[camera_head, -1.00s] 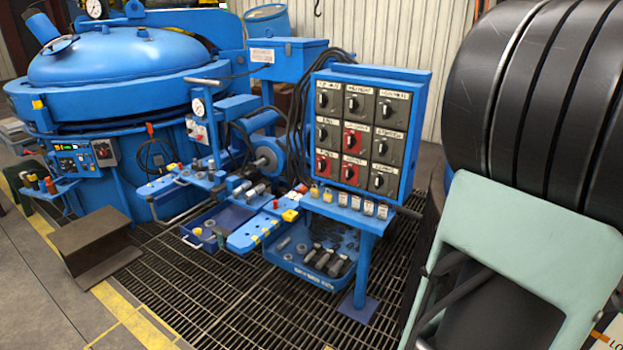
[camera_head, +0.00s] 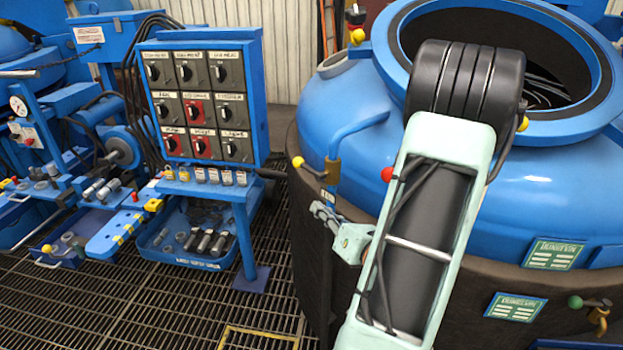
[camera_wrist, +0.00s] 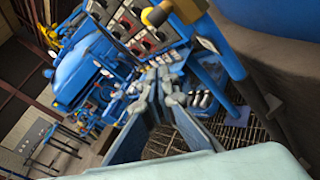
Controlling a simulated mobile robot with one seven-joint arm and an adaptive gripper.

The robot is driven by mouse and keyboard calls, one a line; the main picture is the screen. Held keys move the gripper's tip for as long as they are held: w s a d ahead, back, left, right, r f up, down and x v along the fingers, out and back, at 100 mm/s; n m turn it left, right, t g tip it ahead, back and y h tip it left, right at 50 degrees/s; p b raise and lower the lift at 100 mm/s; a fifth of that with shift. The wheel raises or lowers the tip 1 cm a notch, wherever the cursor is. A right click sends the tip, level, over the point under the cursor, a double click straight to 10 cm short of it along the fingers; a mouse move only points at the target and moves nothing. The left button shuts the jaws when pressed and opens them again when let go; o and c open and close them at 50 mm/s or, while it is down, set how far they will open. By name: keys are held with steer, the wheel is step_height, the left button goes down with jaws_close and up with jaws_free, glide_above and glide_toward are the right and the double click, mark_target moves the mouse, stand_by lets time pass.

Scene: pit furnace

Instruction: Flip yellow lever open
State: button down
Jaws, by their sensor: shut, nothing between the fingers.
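A small lever with a yellow ball knob (camera_head: 298,162) sits on a brass valve at the left side of the blue furnace vessel in the head view. A second yellow knob (camera_head: 357,36) stands higher, near the round opening. A yellow knob (camera_wrist: 157,16) also shows at the top of the wrist view; I cannot tell which one it is. My gripper (camera_head: 325,212) is below and apart from the left yellow lever, beside the dark furnace wall. In the wrist view my gripper (camera_wrist: 160,88) is shut and empty.
The blue furnace vessel (camera_head: 480,170) fills the right. A red knob (camera_head: 387,174) is close to my arm. A blue switch panel (camera_head: 203,100) stands left on a workbench with loose parts. Grating floor (camera_head: 200,300) is free in front.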

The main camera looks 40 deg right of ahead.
mark_target(309, 169)
steer(key=shift+w, duration=0.15)
steer(key=w+d+r, duration=0.2)
steer(key=w+d, duration=0.1)
steer(key=w, duration=0.7)
steer(key=shift+w+r+p, duration=0.2)
steer(key=shift+w+p, duration=0.15)
steer(key=shift+w, duration=0.05)
steer(key=shift+t, duration=0.3)
steer(key=shift+b, duration=0.35)
